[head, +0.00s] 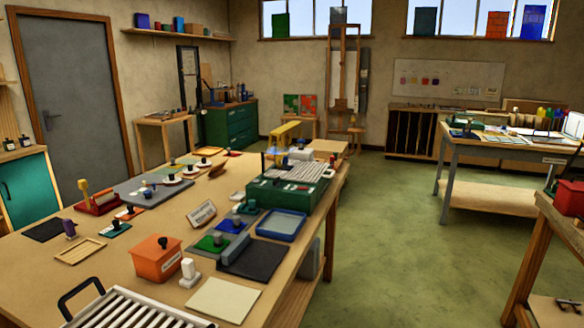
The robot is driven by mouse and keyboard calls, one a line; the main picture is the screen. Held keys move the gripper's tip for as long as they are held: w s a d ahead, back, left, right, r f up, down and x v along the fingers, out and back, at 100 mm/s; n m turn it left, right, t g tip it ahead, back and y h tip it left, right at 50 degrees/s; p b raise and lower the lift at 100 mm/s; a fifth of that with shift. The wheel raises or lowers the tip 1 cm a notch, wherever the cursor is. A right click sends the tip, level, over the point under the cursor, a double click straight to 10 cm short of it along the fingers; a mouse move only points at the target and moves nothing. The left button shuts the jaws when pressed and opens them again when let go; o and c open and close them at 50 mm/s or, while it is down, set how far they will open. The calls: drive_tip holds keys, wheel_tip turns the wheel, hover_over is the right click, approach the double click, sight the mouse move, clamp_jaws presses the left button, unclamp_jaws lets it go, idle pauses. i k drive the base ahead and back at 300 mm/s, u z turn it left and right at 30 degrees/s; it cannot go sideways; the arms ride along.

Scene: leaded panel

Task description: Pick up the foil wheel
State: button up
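I cannot tell for certain which thing is the foil wheel; at this size no label naming it is readable. A green case (290,192) with a ribbed grey top stands at the bench's right side. My gripper is not in the picture, so its state and its distance from anything do not show.
An orange lidded box (157,261), a blue-rimmed tray (281,225) and a slatted white rack (128,313) crowd the near bench. A second table (491,150) stands at the right, and a wooden bench edge (560,222) at the near right. Green floor (400,240) lies open between them.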

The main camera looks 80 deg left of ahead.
sight(172, 181)
drive_tip(key=k, duration=1.25)
drive_tip(key=u, duration=4.45)
drive_tip(key=i, duration=5.9)
